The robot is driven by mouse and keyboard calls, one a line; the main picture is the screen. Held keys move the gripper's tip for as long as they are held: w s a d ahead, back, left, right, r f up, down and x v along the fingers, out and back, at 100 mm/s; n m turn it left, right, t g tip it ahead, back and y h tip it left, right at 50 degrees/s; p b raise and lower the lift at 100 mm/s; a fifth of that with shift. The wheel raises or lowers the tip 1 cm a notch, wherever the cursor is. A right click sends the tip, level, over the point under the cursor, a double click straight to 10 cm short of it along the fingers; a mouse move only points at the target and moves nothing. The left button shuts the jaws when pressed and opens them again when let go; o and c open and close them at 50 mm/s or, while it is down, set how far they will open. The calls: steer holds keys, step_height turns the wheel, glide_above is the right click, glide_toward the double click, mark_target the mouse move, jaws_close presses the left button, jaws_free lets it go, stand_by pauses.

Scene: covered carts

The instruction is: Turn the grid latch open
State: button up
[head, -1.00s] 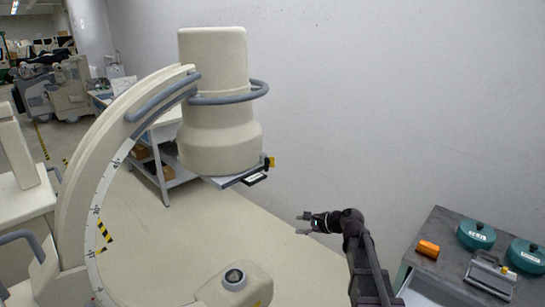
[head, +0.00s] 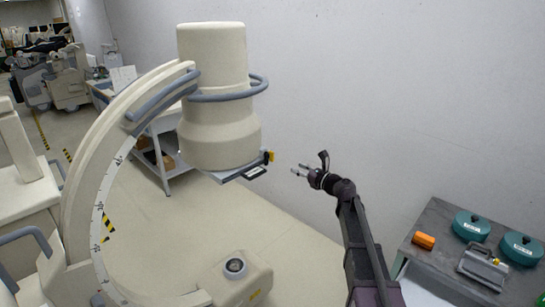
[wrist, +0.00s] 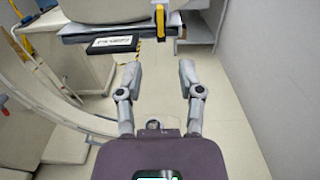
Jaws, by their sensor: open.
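The grid latch (head: 271,156) is a small yellow piece on the right edge of the flat plate under the big cream cylinder of the C-arm. It also shows at the top of the wrist view (wrist: 160,21), hanging upright beside a dark labelled handle (wrist: 112,44). That handle sits on the grid plate (head: 230,174). My gripper (head: 297,170) is to the right of the latch, apart from it, with its fingers pointing left toward it. In the wrist view its two fingers (wrist: 158,72) are spread with nothing between them, and the latch is beyond them.
The cream C-arm (head: 90,175) fills the left, with a grey ring handle (head: 232,94) around its cylinder. A grey cart (head: 445,240) at right holds an orange block (head: 423,240), two teal round cases (head: 471,226) and a metal piece (head: 483,268). The wall (head: 400,80) stands behind my arm.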

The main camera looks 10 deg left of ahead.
mark_target(273, 156)
steer(key=x, duration=1.3)
steer(key=shift+w+a, duration=0.25)
steer(key=shift+a, duration=0.05)
